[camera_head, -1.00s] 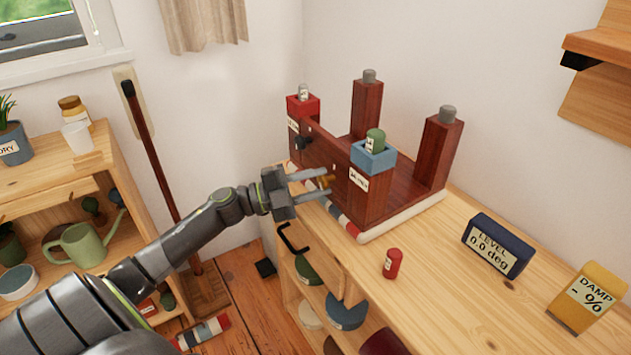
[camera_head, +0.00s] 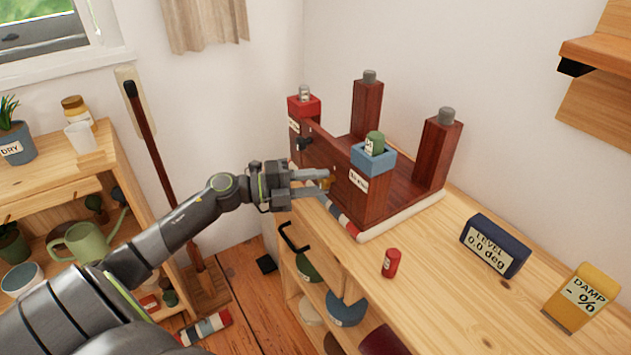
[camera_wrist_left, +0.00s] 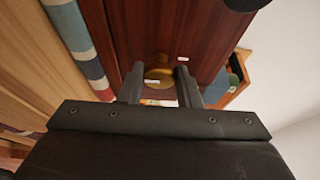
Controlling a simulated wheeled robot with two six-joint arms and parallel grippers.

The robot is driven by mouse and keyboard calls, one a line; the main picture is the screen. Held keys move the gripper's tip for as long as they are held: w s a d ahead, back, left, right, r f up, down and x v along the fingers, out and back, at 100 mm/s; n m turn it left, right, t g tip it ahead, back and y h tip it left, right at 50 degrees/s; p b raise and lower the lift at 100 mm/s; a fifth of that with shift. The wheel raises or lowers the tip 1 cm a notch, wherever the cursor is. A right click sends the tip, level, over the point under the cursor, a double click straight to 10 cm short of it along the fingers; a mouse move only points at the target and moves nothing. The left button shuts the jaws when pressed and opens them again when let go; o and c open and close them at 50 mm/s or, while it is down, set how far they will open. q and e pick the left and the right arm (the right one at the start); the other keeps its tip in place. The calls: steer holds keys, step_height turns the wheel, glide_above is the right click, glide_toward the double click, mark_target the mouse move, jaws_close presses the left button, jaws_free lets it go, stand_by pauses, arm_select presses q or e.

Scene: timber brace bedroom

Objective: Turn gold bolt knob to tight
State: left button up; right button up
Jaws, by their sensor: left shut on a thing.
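The gold bolt knob (camera_wrist_left: 158,72) sits on the front face of the dark red timber brace (camera_head: 372,205). In the left wrist view it lies between the two fingertips, and in the head view it is mostly hidden by the fingers, with a little gold (camera_head: 325,184) showing. My left gripper (camera_head: 326,184) is shut on the knob, with its fingers on either side. The gripper has rolled so its fingers lie one above the other in the head view. A small pale mark shows on the brace face beside the knob. My right gripper is out of view.
The brace stands on a wooden bench (camera_head: 470,300) with a striped roll (camera_head: 343,219) along its front edge. A black knob (camera_head: 305,143), red block (camera_head: 304,106) and blue block (camera_head: 373,158) are on it. A red cylinder (camera_head: 390,263) and level display (camera_head: 494,246) stand to the right.

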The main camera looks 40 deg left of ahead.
arm_select(q)
steer(key=shift+f, duration=0.1)
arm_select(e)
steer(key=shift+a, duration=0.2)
arm_select(q)
steer(key=o, duration=0.9)
steer(key=shift+o, duration=0.3)
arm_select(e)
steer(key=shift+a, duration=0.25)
arm_select(q)
steer(key=shift+s+a, duration=0.1)
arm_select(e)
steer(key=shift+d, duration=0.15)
arm_select(q)
steer(key=shift+s+a, duration=0.4)
steer(key=shift+a, duration=0.05)
steer(key=p+v, duration=0.2)
steer(key=v, duration=1.4)
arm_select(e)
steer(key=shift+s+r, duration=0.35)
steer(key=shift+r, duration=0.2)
